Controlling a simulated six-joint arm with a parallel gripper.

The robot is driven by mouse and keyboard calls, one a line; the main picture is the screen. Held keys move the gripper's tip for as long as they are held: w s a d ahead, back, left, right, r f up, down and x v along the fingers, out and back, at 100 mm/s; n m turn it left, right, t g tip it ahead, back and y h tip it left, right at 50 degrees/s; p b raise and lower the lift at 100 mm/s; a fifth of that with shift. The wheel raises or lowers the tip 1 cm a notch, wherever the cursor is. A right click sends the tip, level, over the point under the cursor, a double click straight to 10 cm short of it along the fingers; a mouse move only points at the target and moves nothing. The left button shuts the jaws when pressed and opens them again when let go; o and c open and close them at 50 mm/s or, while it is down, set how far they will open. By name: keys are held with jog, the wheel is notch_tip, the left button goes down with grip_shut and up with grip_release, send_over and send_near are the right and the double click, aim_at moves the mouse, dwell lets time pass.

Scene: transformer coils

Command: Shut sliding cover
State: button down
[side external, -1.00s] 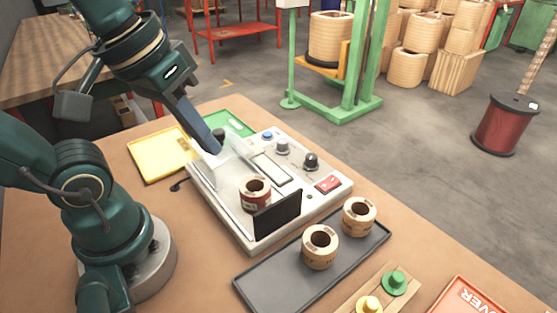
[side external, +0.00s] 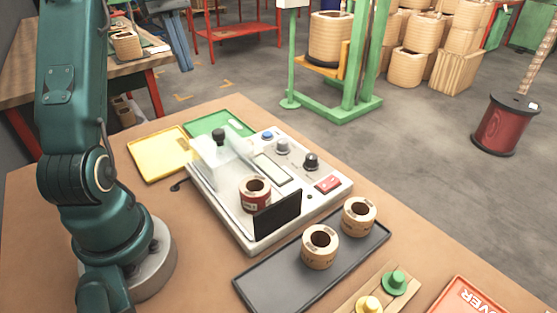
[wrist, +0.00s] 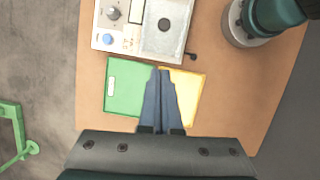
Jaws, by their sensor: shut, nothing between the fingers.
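The sliding cover (side external: 208,160) is a clear box with a black knob (side external: 218,136) on top. It stands at the rear left end of the white test unit (side external: 234,226), and its knob also shows in the wrist view (wrist: 164,24). A reddish coil (side external: 255,196) stands uncovered on the unit, in front of the cover and behind a dark upright panel (side external: 278,215). My gripper (side external: 187,68) is raised beyond the unit, clear of the cover. In the wrist view its blue fingers (wrist: 163,70) are together and empty, over the green and yellow trays.
A green tray (side external: 232,121) and a yellow tray (side external: 150,166) lie behind the unit. A dark tray (side external: 262,283) in front holds two tan coils (side external: 320,248). Knobs and a red switch (side external: 328,184) are on the unit's right side. A cable lies at its left.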

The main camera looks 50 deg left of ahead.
jog(key=s+a+f, duration=0.1)
send_over(214, 141)
jog(key=a, duration=0.2)
jog(key=shift+n, duration=0.3)
jog(key=f, duration=0.9)
jog(key=shift+s+a+f, duration=0.2)
jog(key=shift+f, duration=0.1)
jog(key=shift+w+d, duration=0.1)
jog(key=shift+d, duration=0.25)
jog(key=d, duration=1.4)
